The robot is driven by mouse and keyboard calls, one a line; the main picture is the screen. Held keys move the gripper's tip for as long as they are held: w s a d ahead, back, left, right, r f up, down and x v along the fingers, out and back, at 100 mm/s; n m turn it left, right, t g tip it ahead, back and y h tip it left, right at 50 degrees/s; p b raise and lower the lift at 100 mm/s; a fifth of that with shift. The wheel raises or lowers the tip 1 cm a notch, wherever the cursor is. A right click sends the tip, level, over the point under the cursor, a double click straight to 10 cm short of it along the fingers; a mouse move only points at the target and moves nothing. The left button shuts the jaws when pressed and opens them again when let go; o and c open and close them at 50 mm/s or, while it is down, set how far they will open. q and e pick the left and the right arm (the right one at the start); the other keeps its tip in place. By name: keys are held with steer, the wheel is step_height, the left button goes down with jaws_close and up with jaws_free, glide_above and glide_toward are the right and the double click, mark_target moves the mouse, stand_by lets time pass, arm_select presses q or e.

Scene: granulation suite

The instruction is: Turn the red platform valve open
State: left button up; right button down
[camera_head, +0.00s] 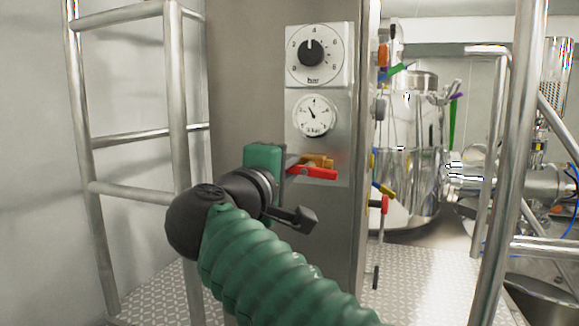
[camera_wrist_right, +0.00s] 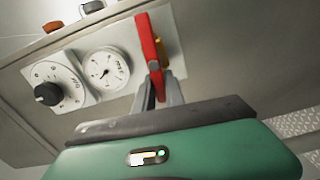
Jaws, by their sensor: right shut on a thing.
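The red valve handle (camera_head: 318,173) sticks out to the right, nearly level, from a brass valve body (camera_head: 319,160) on the steel panel below the pressure gauge. My right gripper (camera_head: 292,166) reaches it from the left and is shut on the handle's near part. In the right wrist view, the grey fingers (camera_wrist_right: 162,92) close around the lower end of the red handle (camera_wrist_right: 149,42), with the brass body (camera_wrist_right: 161,52) just behind it. The valve's inside and the exact finger contact are hidden. My left gripper is not in view.
A black dial (camera_head: 312,52) and a round gauge (camera_head: 315,115) sit above the valve. Steel railings (camera_head: 178,120) stand at left, and another (camera_head: 503,190) at right. A shiny vessel (camera_head: 408,175) with coloured handles stands behind. The floor is patterned metal plate (camera_head: 150,298).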

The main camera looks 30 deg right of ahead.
steer(key=shift+w+a+f+n, duration=0.1)
steer(key=shift+f+n, duration=0.15)
steer(key=shift+n, duration=0.25)
steer(key=shift+f, duration=0.1)
steer(key=c, duration=1.6)
jaws_free()
steer(key=shift+o, duration=1)
steer(key=shift+w, duration=0.15)
steer(key=b+v, duration=0.3)
steer(key=v, duration=1.4)
steer(key=shift+b, duration=0.35)
